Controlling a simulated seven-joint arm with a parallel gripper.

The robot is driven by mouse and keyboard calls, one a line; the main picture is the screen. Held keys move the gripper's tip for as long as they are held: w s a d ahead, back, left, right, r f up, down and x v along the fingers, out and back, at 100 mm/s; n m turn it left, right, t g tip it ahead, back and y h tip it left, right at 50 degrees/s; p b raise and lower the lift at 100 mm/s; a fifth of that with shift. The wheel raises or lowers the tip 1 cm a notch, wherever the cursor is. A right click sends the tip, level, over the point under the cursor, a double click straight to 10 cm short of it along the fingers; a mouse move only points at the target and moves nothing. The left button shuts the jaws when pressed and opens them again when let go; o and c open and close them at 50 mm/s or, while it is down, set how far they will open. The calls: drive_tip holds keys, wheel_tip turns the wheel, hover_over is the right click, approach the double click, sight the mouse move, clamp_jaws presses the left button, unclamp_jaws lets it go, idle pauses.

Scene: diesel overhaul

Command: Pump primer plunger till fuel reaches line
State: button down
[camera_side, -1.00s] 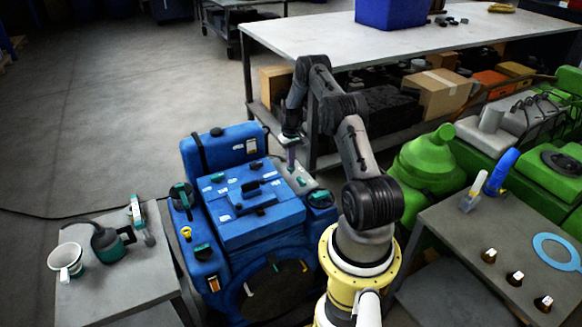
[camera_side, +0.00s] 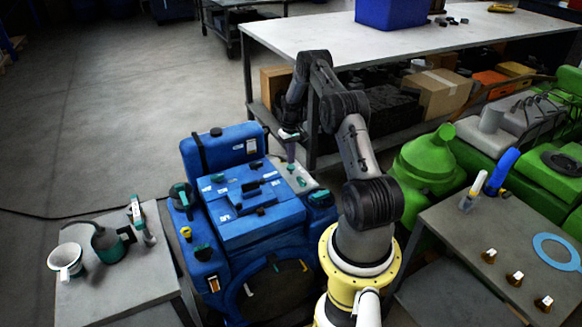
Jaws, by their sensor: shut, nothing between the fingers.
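The blue engine unit (camera_side: 258,228) stands left of my arm. At its back right is a pale grey part (camera_side: 303,178) with small teal knobs. One teal knob (camera_side: 291,167) sits just below my gripper (camera_side: 290,161) and may be the primer plunger; I cannot tell for sure. My gripper points down over this part, shut and empty. Whether its tips touch the knob is too small to tell. No fuel level or line can be made out.
A grey side table (camera_side: 120,290) at left holds a white cup (camera_side: 65,260), a dark green can (camera_side: 107,244) and a teal-handled tool (camera_side: 140,220). A grey table (camera_side: 450,238) stands at right, near green machinery (camera_side: 428,165). A long workbench (camera_side: 400,45) is behind.

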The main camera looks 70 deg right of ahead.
sight(291, 166)
drive_tip(key=shift+f, duration=0.15)
drive_tip(key=shift+f, duration=1.6)
drive_tip(key=shift+r, duration=1.75)
drive_tip(key=shift+f, duration=0.15)
drive_tip(key=shift+f, duration=1.6)
drive_tip(key=shift+r, duration=1.75)
